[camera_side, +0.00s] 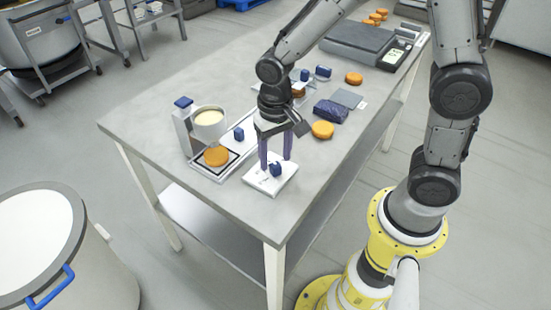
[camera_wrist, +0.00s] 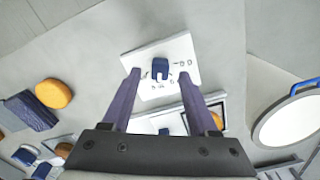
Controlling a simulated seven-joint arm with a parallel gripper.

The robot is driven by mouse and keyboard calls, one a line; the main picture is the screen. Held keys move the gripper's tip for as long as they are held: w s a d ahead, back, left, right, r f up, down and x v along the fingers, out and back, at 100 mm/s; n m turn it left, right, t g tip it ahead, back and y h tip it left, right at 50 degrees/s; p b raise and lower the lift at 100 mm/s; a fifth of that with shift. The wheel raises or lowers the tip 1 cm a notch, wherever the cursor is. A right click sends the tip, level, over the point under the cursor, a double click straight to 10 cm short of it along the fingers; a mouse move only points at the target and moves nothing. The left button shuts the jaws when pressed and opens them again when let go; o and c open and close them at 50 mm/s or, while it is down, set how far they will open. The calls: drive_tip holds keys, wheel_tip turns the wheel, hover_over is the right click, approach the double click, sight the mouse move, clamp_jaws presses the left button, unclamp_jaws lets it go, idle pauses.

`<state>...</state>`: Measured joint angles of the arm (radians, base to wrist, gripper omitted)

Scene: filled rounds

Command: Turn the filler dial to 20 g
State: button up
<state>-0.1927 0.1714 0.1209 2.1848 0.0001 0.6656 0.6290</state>
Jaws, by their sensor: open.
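The filler dial is a blue knob (camera_side: 276,170) on a white plate (camera_side: 262,184) near the table's front edge. In the wrist view the knob (camera_wrist: 160,69) sits mid-plate (camera_wrist: 186,48), with small dark marks around it, too small to read. I cannot tell which mark it points at. My gripper (camera_side: 276,160) is open and points down at the dial. In the wrist view its purple fingers (camera_wrist: 158,74) stand either side of the knob; contact is not clear. The filler (camera_side: 208,117) holds cream-coloured filling, and an orange round (camera_side: 216,156) lies below it.
A blue block (camera_side: 239,133) stands on a light strip behind the dial. An orange round (camera_side: 323,130) and a dark blue packet (camera_side: 331,111) lie to the right. A grey scale (camera_side: 358,45) is at the far end. The table around the plate's front is bare.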

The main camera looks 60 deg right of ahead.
drive_tip(key=shift+f, duration=0.8)
drive_tip(key=shift+c, duration=0.3)
clamp_jaws()
